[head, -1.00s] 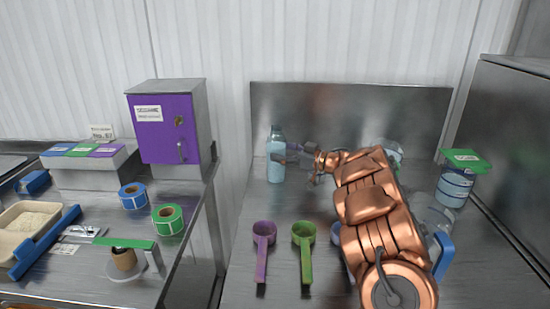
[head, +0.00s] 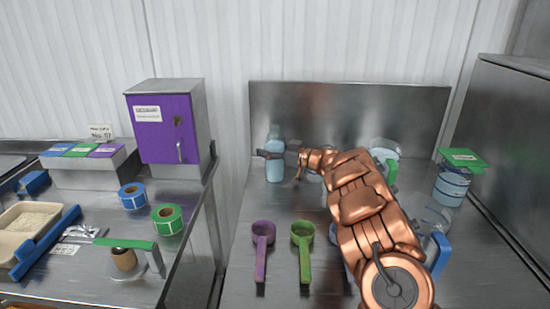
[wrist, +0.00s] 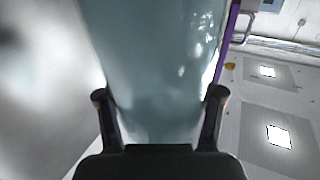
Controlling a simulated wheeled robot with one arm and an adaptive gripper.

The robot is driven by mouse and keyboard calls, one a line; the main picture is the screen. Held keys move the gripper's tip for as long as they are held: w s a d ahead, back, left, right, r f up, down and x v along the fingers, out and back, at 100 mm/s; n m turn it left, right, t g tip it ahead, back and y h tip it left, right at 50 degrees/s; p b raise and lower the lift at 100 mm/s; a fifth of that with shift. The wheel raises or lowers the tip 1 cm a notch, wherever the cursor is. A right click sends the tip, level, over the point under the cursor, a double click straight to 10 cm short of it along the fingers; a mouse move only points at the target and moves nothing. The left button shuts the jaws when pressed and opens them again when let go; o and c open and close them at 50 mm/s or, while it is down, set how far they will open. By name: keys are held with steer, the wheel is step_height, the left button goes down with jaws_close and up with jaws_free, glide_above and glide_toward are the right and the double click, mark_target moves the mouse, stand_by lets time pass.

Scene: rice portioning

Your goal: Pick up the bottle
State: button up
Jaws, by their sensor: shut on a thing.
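The bottle (head: 275,172) is light blue and stands upright on the steel counter near the back panel. My gripper (head: 272,155) reaches it from the right and is shut around its upper body. In the wrist view the bottle (wrist: 150,65) fills the middle, between the two dark fingers of my gripper (wrist: 160,105). The fingers touch or nearly touch its sides. Part of the bottle is hidden behind the fingers in the head view.
A purple scoop (head: 262,250) and a green scoop (head: 304,250) lie on the counter in front. A green-lidded container (head: 453,185) stands at the right. A purple cabinet (head: 163,128) is on the left table, across a gap. More clear vessels are partly behind my arm.

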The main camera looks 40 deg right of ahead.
steer(key=c, duration=0.7)
steer(key=shift+c, duration=0.2)
steer(key=shift+r, duration=0.1)
